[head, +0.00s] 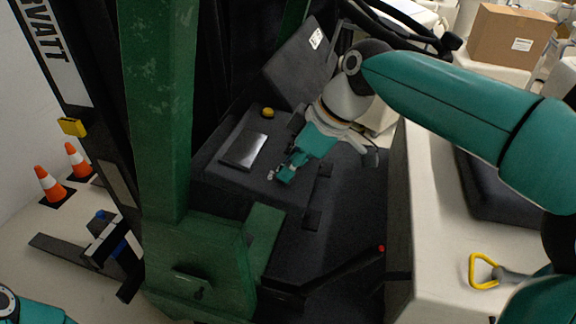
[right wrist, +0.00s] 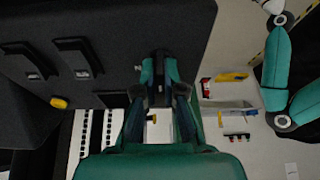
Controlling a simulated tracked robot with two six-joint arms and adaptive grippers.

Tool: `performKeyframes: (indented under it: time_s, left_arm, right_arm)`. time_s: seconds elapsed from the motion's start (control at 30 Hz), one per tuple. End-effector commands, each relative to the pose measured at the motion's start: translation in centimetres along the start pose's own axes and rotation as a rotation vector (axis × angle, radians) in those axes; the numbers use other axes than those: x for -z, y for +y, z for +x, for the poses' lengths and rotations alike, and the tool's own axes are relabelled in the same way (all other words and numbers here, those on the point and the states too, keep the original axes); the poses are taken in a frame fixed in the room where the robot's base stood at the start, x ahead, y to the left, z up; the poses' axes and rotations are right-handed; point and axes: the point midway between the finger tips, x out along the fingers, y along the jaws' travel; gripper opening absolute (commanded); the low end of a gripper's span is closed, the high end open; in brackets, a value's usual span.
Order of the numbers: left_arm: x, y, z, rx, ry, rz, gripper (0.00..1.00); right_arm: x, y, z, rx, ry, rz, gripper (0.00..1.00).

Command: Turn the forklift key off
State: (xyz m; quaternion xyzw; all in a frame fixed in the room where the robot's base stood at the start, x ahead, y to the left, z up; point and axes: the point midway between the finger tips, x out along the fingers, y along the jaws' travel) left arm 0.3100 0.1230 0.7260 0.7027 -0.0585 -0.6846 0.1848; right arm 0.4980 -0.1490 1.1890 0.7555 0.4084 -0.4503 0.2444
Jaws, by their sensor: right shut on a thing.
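My right gripper (head: 281,176) reaches down over the forklift's dark console (head: 228,178) in the head view, fingers shut. A small silvery bit, which looks like the forklift key (head: 270,176), shows at its fingertips. In the right wrist view the fingertips (right wrist: 160,68) are close together in front of the console's dark face, with a small pale bit beside them; most of the key is hidden by the fingers. Which way the key is turned cannot be told. My left gripper is not in view; part of my left arm shows at the bottom left of the head view.
A green mast post (head: 160,110) stands left of the console. A yellow knob (head: 267,113) is on the console. A lever with a red tip (head: 381,248) and a yellow handle (head: 484,270) are at the right. Orange cones (head: 47,183) stand on the floor at far left.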

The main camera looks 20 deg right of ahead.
Motion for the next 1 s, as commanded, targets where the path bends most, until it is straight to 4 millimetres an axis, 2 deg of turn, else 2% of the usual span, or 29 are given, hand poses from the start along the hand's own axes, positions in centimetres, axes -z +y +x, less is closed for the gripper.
performKeyframes:
  time_s: [0.1,0.13,0.2,0.27,0.3,0.67,0.87,1.0]
  left_arm:
    - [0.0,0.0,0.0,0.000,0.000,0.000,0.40]
    - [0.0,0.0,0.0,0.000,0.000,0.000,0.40]
    - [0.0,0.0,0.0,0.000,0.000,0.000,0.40]
    - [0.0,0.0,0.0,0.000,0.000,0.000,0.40]
    - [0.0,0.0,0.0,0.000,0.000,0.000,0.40]
    - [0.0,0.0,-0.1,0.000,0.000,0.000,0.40]
    - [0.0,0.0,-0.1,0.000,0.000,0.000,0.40]
    - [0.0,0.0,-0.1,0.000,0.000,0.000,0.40]
  right_arm:
    - [0.1,0.2,-0.2,-0.009,0.004,-0.002,0.00]
    - [0.1,0.2,-0.2,-0.009,0.004,-0.002,0.10]
    - [0.1,0.2,-0.2,-0.009,0.004,-0.002,0.22]
    - [0.1,0.2,-0.1,-0.008,0.004,-0.001,0.32]
    - [0.1,0.1,-0.1,-0.007,0.003,-0.001,0.33]
    - [0.1,0.1,-0.5,-0.004,0.002,0.000,0.33]
    - [0.1,0.2,-3.0,-0.008,0.005,0.000,0.33]
    - [0.1,0.2,-5.8,-0.008,0.005,0.000,0.33]
